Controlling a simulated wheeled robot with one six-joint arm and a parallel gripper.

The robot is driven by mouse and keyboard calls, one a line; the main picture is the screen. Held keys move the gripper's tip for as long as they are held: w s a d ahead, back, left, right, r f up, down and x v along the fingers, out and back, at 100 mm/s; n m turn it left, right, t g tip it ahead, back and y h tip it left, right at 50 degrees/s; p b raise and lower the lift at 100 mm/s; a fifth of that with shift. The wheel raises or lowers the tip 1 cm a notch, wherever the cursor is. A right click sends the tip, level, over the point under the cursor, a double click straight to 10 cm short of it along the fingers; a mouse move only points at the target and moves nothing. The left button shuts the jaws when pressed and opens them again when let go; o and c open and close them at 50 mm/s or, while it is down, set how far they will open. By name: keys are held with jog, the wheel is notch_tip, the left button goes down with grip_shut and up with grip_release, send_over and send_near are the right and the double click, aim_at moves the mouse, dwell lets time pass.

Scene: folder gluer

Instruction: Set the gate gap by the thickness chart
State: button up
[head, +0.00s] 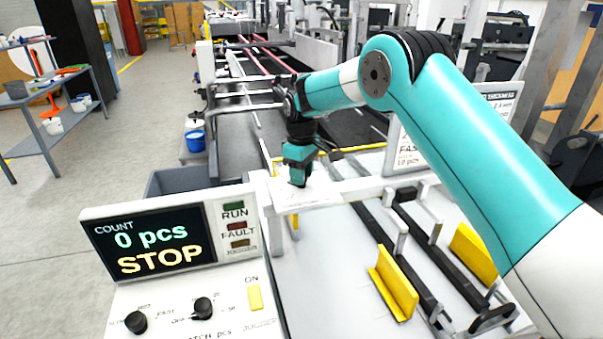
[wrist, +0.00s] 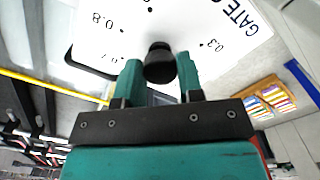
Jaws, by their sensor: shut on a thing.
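My gripper (head: 298,178) reaches down to a white dial plate (head: 318,194) on the machine's white crossbar. In the wrist view, the teal fingers are shut on a black round knob (wrist: 158,62), one finger on each side. The dial plate (wrist: 215,20) there shows part of the word "GATE" and marks such as 0.8 and 0.3. The knob's pointer is not clear. A white chart board (head: 497,100) stands behind my arm, its text mostly hidden or too small to read.
The control panel (head: 170,245) at the front left reads "0 pcs" and "STOP". Below it are black knobs (head: 203,307) and a yellow switch (head: 255,297). Yellow guides (head: 395,285) stand on the feeder bed.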

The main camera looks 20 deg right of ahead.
jog(key=shift+w+a+r, duration=0.1)
jog(key=shift+w+r, duration=0.05)
jog(key=shift+r, duration=0.05)
jog(key=o, duration=0.9)
jog(key=shift+f, duration=0.1)
notch_tip(320, 180, up, 17)
jog(key=shift+r+b, duration=0.2)
jog(key=shift+b, duration=0.95)
